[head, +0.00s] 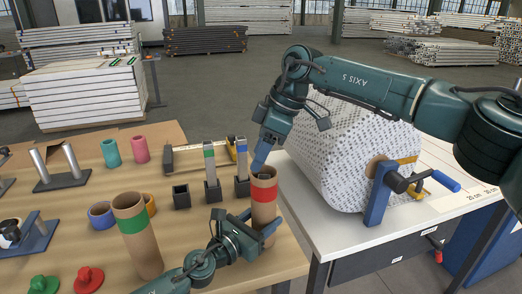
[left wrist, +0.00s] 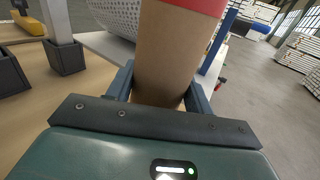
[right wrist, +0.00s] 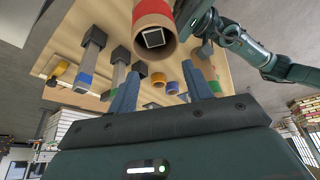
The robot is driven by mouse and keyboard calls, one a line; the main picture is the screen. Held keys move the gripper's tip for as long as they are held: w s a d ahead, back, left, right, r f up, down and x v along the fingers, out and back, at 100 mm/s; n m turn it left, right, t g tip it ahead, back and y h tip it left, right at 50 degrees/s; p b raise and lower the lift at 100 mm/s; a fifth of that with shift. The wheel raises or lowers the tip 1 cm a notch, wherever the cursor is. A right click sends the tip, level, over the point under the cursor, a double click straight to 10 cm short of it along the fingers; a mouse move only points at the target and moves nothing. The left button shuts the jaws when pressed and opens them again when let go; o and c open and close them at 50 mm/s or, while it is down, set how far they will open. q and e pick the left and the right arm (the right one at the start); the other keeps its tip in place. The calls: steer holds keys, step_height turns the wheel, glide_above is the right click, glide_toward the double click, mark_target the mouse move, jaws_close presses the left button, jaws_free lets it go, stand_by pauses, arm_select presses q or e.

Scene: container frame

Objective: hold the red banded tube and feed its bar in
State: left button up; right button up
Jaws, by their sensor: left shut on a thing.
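The red banded tube (head: 264,208) is a brown cardboard tube standing upright near the table's right edge. My left gripper (head: 258,236) is shut around its lower part; the tube also shows between the fingers in the left wrist view (left wrist: 172,55). A grey square bar (right wrist: 154,38) is inside the tube, its end showing at the mouth in the right wrist view. How deep it reaches is hidden. My right gripper (head: 262,162) points down just above the tube mouth. Its fingers are apart with nothing between them in the right wrist view (right wrist: 160,95).
Bars with a green band (head: 209,160) and a blue band (head: 242,158) stand in black sockets; another socket (head: 181,196) is empty. A green banded tube (head: 137,236) stands left. A large patterned roll (head: 345,150) on a white bench is close on the right.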

steer(key=v, duration=1.2)
stand_by(0.3)
arm_select(q)
steer(key=o, duration=1.2)
